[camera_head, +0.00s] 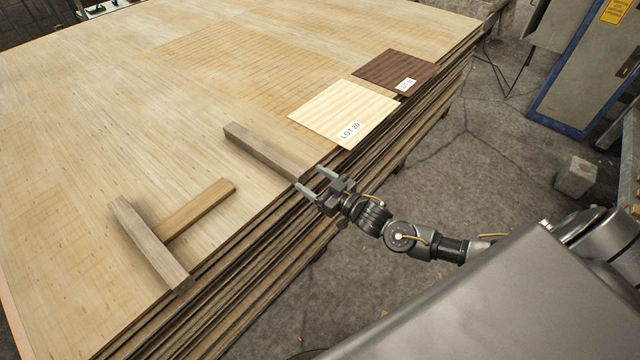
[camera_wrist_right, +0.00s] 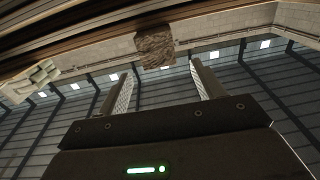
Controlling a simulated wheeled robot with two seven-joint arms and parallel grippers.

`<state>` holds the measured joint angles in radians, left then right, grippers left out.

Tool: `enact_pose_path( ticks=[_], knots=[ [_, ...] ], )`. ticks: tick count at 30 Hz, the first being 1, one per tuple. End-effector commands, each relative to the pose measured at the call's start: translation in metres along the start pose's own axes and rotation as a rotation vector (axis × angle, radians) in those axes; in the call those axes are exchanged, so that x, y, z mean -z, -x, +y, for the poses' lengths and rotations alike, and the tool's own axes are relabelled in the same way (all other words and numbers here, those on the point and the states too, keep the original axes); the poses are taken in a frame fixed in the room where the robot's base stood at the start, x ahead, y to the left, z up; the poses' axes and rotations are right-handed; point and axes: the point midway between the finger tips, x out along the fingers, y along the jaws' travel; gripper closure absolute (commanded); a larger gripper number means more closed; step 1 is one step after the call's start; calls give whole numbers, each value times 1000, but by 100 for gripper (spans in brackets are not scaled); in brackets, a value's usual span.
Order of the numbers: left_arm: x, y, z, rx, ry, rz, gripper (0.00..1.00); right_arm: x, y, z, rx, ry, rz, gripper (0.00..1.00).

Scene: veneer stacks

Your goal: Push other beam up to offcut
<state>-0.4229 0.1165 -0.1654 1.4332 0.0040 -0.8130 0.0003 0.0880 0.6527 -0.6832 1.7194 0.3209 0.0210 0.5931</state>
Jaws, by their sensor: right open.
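The other beam (camera_head: 262,148), a grey-brown length of wood, lies on the veneer stack with its near end at the stack's front edge. The offcut (camera_head: 198,207), a shorter, yellower piece, lies to its left with a bare gap between them. The offcut's left end meets the first beam (camera_head: 147,243) on its side. My right gripper (camera_head: 311,179) is open at the near end of the other beam. In the right wrist view the beam's end (camera_wrist_right: 155,48) shows ahead, between my fingers (camera_wrist_right: 160,78); contact cannot be told. My left gripper is not in view.
A pale sample sheet marked LOT 20 (camera_head: 340,108) and a dark sheet (camera_head: 394,72) lie right of the other beam near the edge. The stack top (camera_head: 90,130) is bare behind. Concrete floor (camera_head: 460,190) and a small block (camera_head: 575,177) lie right.

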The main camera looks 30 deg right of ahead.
Motion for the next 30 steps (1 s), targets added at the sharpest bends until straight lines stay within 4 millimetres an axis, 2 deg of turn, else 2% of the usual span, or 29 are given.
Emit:
enact_pose_path(
  ticks=[9,15,21,29,30],
  knots=[
    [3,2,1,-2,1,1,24,1,-56,0,-1,1,3,33],
    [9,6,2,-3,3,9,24,0,-79,0,0,-1,2,33],
    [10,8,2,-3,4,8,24,0,-87,0,0,0,0,33],
    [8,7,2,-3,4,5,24,0,-88,0,0,0,0,33],
    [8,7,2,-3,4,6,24,0,-88,0,0,0,0,37]
  ],
)
